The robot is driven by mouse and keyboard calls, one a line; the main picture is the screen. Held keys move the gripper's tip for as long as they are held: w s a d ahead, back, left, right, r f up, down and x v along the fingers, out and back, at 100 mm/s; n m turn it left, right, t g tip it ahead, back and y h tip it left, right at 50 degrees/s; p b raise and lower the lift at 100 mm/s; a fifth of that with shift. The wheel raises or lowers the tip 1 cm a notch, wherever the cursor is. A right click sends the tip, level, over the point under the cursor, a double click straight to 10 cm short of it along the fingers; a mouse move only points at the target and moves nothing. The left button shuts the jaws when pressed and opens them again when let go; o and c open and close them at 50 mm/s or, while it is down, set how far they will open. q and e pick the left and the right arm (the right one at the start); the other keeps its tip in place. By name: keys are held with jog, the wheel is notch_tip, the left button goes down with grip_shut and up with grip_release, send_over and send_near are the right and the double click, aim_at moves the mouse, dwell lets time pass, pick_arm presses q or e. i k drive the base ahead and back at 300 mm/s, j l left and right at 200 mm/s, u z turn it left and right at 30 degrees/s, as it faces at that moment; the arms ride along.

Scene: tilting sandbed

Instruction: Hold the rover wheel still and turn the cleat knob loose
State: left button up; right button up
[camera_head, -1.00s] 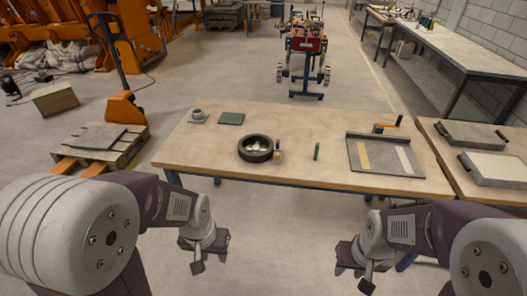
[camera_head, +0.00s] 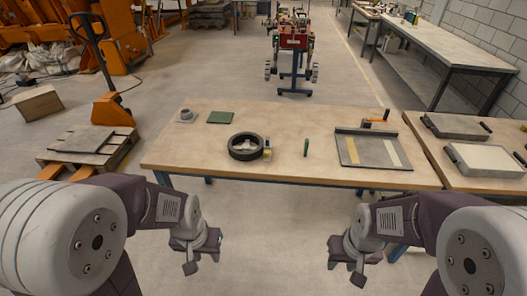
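The rover wheel (camera_head: 233,153), a black ring with a pale hub, lies flat on the wooden table left of its middle. A small yellowish and dark piece (camera_head: 267,149) stands at its right side; I cannot tell whether this is the cleat knob. My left gripper (camera_head: 190,268) hangs in front of the table's near edge, below and left of the wheel. My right gripper (camera_head: 358,279) hangs in front of the near edge, below and right of the wheel. Both are apart from the wheel and hold nothing that I can see. Their finger gaps are too small to make out.
The wooden table (camera_head: 290,121) also bears a grey cup (camera_head: 186,115), a green book-like block (camera_head: 220,117), a green upright stick (camera_head: 306,146) and a grey tray (camera_head: 370,133) with an orange-handled tool (camera_head: 376,119) behind it. A side table at right holds two grey cases (camera_head: 484,160).

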aim_at(267, 153)
jog(key=i+j+z, duration=0.3)
jog(key=i+j, duration=0.2)
jog(key=i+j+z, duration=0.2)
jog(key=j, duration=0.2)
jog(key=i+j+z, duration=0.3)
jog(key=i+j, duration=0.15)
jog(key=j, duration=0.3)
jog(key=i+j+z, duration=0.15)
jog(key=j, duration=0.25)
jog(key=i+j+z, duration=0.15)
jog(key=j, duration=0.25)
